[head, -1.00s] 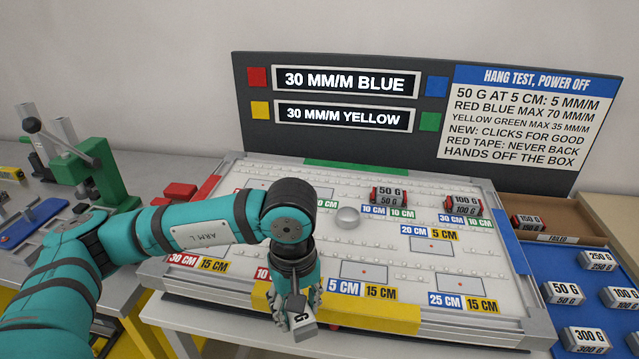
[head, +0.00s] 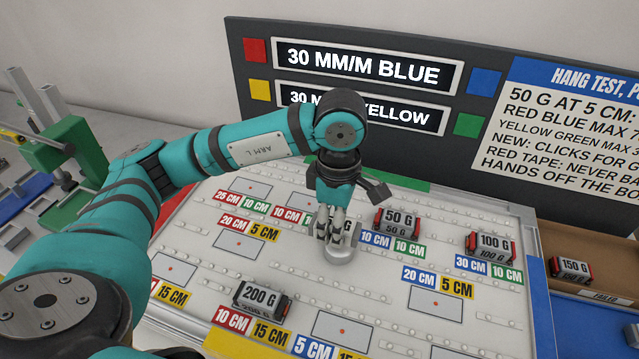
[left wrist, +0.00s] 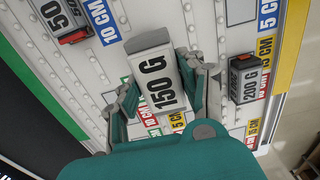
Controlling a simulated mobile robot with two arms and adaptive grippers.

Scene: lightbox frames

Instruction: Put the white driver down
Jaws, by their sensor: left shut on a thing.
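My left gripper (head: 335,225) reaches down over the white board (head: 310,272). It is shut on a pale block marked 150 G (left wrist: 156,78), which shows between the fingers in the left wrist view. In the head view the fingers hide most of that block. I see nothing that looks like a screwdriver. My right gripper is not in view.
Blocks marked 50 G (head: 397,222), 100 G (head: 490,246) and 200 G (head: 262,298) stand on the board around the gripper. Another 150 G block (head: 569,269) lies in the brown tray at right. The display panel (head: 480,85) rises behind the board.

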